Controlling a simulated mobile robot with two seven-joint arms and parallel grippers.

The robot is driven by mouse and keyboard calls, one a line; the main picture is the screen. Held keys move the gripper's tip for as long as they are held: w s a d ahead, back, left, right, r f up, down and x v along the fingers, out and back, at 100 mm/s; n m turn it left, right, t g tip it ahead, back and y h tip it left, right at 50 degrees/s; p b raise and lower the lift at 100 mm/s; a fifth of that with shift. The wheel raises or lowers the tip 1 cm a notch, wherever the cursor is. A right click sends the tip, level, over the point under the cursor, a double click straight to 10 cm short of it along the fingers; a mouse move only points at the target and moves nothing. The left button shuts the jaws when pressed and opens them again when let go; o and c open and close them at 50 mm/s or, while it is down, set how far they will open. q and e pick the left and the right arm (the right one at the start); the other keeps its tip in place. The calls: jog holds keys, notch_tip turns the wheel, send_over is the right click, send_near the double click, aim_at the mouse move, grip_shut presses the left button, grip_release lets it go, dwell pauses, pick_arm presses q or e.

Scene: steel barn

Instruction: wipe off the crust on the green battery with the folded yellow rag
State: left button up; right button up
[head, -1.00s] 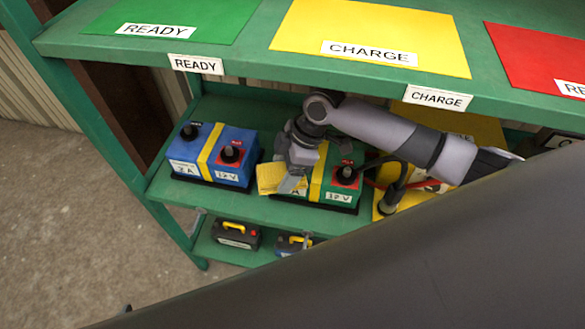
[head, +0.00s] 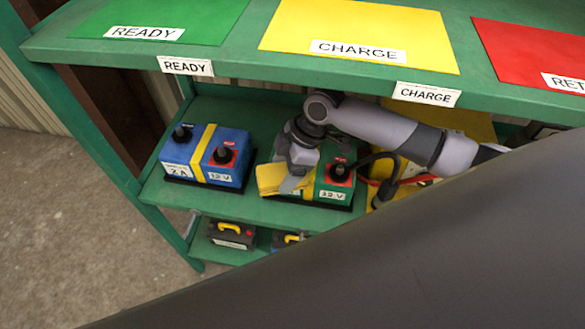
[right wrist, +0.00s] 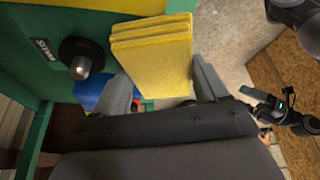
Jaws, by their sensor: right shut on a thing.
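The green battery (head: 324,190) stands on the middle shelf, with a black terminal on a red patch and a 12 V label at its right end. My right gripper (head: 291,184) is at its left part and hides much of its top. It is shut on the folded yellow rag (head: 270,180), which appears to lie at the battery's left top edge; contact is unclear. In the right wrist view the layered rag (right wrist: 157,55) sits between the fingers (right wrist: 165,88), beside a black terminal with a metal post (right wrist: 82,60). I cannot make out any crust.
A blue battery (head: 205,160) stands left on the same shelf. Cables (head: 385,178) lie close to the right of the green battery. The upper shelf (head: 235,62), with READY and CHARGE mats, overhangs. Smaller batteries (head: 232,234) stand on the shelf below.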

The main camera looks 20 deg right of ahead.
jog(key=shift+w+a, duration=0.45)
jog(key=shift+a, duration=0.25)
jog(key=shift+r, duration=0.15)
jog(key=shift+r, duration=2.9)
